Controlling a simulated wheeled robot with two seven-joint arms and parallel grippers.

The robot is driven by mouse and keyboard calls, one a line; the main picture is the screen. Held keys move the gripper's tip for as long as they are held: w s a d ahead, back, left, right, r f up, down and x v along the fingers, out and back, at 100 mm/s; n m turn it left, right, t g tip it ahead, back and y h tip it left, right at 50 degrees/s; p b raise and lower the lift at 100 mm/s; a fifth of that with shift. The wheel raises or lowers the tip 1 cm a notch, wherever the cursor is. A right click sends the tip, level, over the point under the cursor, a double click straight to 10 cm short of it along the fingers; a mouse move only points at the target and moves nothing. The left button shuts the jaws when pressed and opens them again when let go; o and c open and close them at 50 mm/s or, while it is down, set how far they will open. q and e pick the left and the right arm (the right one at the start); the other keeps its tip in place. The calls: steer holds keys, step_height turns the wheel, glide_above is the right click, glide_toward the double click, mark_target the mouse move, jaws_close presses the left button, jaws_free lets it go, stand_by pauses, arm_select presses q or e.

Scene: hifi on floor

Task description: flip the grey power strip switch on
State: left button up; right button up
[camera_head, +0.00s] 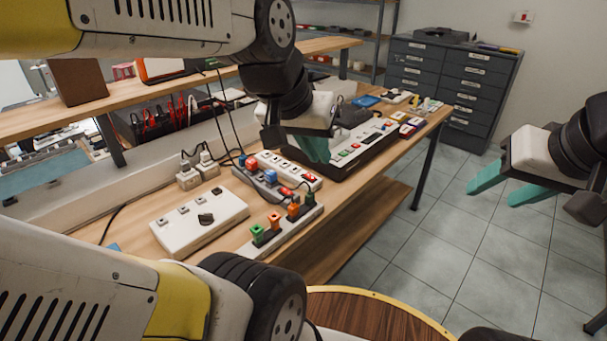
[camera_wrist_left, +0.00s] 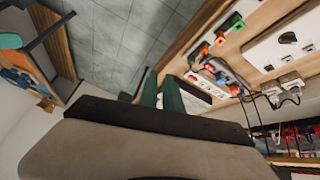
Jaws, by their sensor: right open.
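A grey power strip (camera_head: 268,190) lies on the workbench with red and blue plugs in it. A small red part, perhaps its switch, shows at its near end; its on or off position is too small to tell. It also shows in the left wrist view (camera_wrist_left: 226,74). My left gripper (camera_head: 317,153) is above the bench, beyond and to the right of the grey strip, its teal fingers pointing down. In the left wrist view the fingers (camera_wrist_left: 161,90) are close together with a narrow gap. My right gripper (camera_head: 500,190) is open and empty over the floor at right.
A strip with green and orange plugs (camera_head: 268,240) lies nearer. A white strip with a red switch (camera_head: 290,168) lies just behind the grey one. A white box with a black knob (camera_head: 180,226) is at left. Cables and white adapters (camera_head: 188,178) stand behind. Drawer cabinets (camera_head: 470,85) stand back right.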

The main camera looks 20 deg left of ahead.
arm_select(q)
steer(key=w+a+f, duration=0.1)
steer(key=w+a, duration=0.1)
steer(key=w, duration=0.1)
steer(key=w+a+m+g+y, duration=0.1)
steer(key=w+a, duration=0.1)
steer(key=w, duration=0.2)
steer(key=w+a+f+g+y, duration=0.1)
steer(key=w+a, duration=0.1)
steer(key=w, duration=0.2)
steer(key=shift+a+f+m, duration=0.1)
steer(key=shift+f+m, duration=0.2)
jaws_close()
steer(key=m+g+y, duration=0.2)
steer(key=g, duration=0.1)
glide_above(284, 189)
steer(key=d, duration=0.2)
step_height(284, 189, down, 11)
steer(key=shift+s+r, duration=0.15)
steer(key=shift+s, duration=0.25)
steer(key=f, duration=0.4)
steer(key=a+f, duration=0.1)
steer(key=f, duration=0.4)
steer(key=w+a+f, duration=0.1)
steer(key=f, duration=0.3)
steer(key=shift+f, duration=0.4)
steer(key=shift+a, duration=0.1)
